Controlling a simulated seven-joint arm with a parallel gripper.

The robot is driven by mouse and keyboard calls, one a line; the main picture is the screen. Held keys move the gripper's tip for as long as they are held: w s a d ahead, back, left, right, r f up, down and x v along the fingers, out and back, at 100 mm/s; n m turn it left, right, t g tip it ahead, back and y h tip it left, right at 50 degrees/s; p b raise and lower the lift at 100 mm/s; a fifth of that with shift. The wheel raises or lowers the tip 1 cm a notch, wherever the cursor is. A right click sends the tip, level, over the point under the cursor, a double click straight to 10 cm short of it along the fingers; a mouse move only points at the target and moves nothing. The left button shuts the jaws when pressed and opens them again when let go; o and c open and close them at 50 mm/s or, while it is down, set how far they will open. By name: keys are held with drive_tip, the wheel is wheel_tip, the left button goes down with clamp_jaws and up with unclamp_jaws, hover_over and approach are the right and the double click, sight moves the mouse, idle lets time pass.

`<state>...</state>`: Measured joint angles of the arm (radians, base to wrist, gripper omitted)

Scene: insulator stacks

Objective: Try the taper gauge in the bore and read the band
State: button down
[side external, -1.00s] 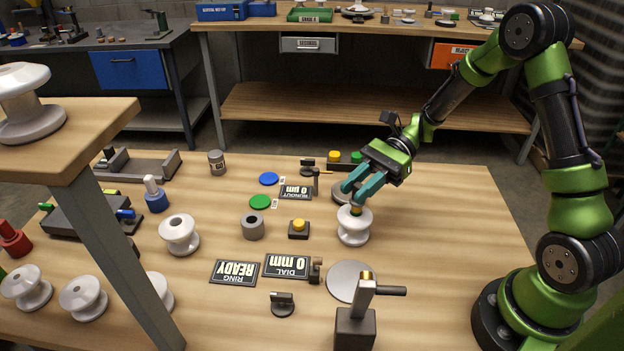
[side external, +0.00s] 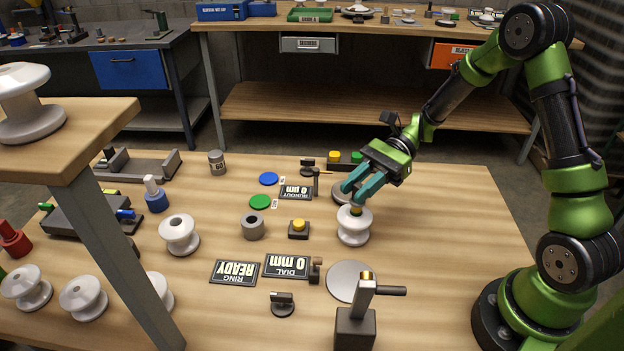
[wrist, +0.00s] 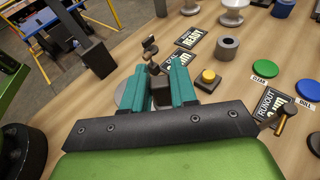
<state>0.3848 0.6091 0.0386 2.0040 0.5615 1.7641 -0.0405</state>
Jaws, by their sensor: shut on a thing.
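My gripper (side external: 358,192) is shut on the taper gauge (side external: 357,209), right above a white insulator (side external: 354,232) on the right part of the bench. A yellowish band of the gauge shows between the teal fingers and the insulator's top. The gauge's lower end is hidden, and how deep it sits in the bore cannot be told. In the wrist view, my teal fingers (wrist: 160,85) close on the gauge's dark handle (wrist: 161,93); the insulator is hidden there.
Displays read RING READY (side external: 234,272), DIAL 0 mm (side external: 287,266) and RUNOUT 0 µm (side external: 296,191). A yellow button (side external: 298,224), grey ring (side external: 253,228), green disc (side external: 260,201) and blue disc (side external: 269,179) lie left of the gripper. A post fixture (side external: 357,325) stands in front.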

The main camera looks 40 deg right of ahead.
drive_tip(key=shift+r, duration=0.1)
idle(0.3)
drive_tip(key=shift+r, duration=4.15)
